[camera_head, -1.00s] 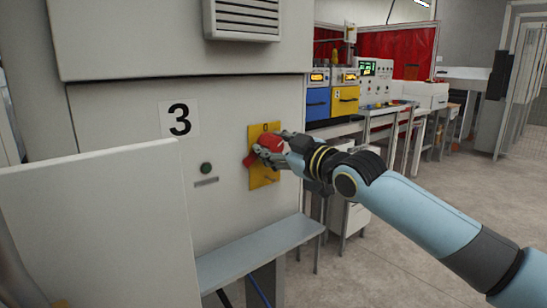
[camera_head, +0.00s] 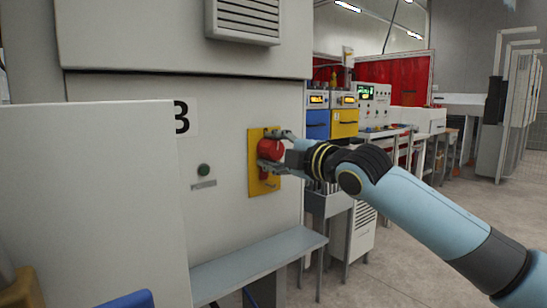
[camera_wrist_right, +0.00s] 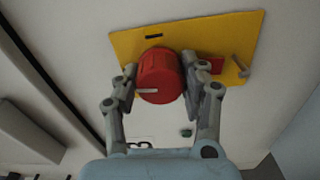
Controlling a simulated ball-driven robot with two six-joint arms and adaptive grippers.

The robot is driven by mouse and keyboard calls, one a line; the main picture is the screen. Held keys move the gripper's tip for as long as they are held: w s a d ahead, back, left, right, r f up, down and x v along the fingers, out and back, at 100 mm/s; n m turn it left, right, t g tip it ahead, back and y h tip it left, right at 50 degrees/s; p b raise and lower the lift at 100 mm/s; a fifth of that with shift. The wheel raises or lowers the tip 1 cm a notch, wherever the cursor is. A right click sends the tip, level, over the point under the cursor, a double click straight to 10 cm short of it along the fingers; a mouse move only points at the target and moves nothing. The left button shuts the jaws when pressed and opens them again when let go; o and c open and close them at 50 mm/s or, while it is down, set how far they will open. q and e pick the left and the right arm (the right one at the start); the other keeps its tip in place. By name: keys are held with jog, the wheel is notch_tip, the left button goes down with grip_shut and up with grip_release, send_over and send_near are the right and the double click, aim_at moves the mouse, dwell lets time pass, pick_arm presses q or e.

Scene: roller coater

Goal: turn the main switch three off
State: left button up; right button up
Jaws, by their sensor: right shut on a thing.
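The main switch is a red rotary knob (camera_head: 270,149) on a yellow plate (camera_head: 254,180), mounted on the front of the pale cabinet marked 3 (camera_head: 182,117). Its red handle part points nearly straight down. My right gripper (camera_head: 276,147) is shut on the red knob. In the right wrist view, the two fingers (camera_wrist_right: 160,88) sit on either side of the red knob (camera_wrist_right: 156,70), which has a pale line on its face. A dark mark shows on the yellow plate (camera_wrist_right: 125,45) near the knob. My left gripper is not in view.
A green button (camera_head: 203,170) is on the cabinet left of the switch. A pale panel (camera_head: 90,200) stands in front at the left and covers part of the number 3. A grey shelf (camera_head: 260,258) juts out below. Benches with blue and yellow units (camera_head: 344,122) are behind right.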

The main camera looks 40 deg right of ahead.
aim_at(278, 152)
jog(key=shift+f+n, duration=0.15)
jog(key=shift+n, duration=0.45)
jog(key=o, duration=1.2)
jog(key=shift+c, duration=0.2)
jog(key=shift+s, duration=0.1)
jog(key=shift+n, duration=0.3)
jog(key=s, duration=0.6)
jog(key=shift+s+d, duration=0.1)
jog(key=shift+d, duration=0.25)
jog(key=shift+s, duration=0.55)
